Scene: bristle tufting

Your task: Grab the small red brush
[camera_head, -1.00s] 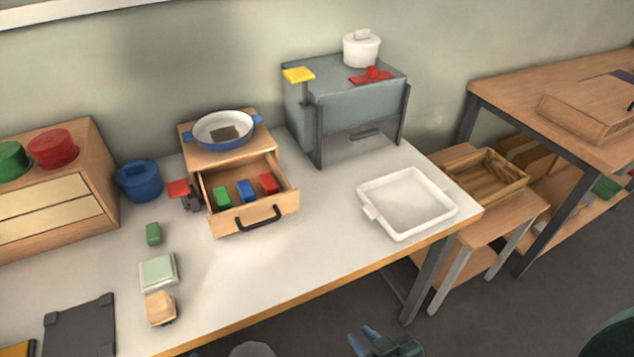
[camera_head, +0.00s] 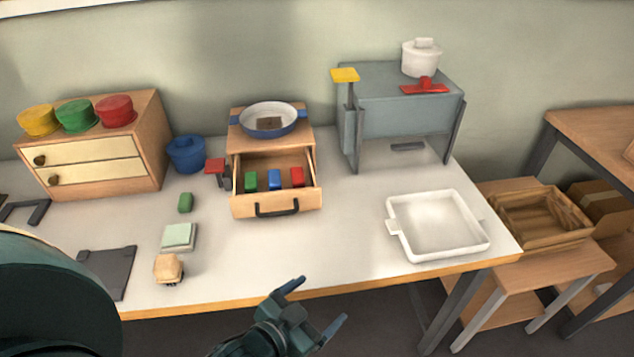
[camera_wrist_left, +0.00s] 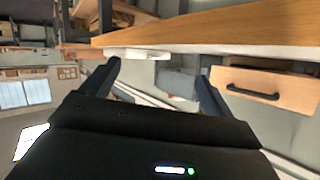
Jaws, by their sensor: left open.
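Three small blocks lie in the open drawer (camera_head: 253,206): green (camera_head: 251,181), blue (camera_head: 274,179) and red (camera_head: 297,177). The red one is at the right. A flat red piece with a knob (camera_head: 425,88) lies on the grey stand, and another red piece (camera_head: 215,166) is left of the drawer. I cannot make out bristles, so I cannot tell which is the brush. My left gripper (camera_head: 314,305) is open and empty, in front of the table's front edge, apart from all of these. In the left wrist view its fingers (camera_wrist_left: 158,73) are spread, with the drawer handle (camera_wrist_left: 252,92) to the right.
A blue-rimmed pan (camera_head: 268,120) sits on the drawer box. The grey stand (camera_head: 400,115) is behind, and a white tray (camera_head: 437,225) is at the right. A green block (camera_head: 185,202) and beige block (camera_head: 168,268) lie left. The table between drawer and front edge is clear.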

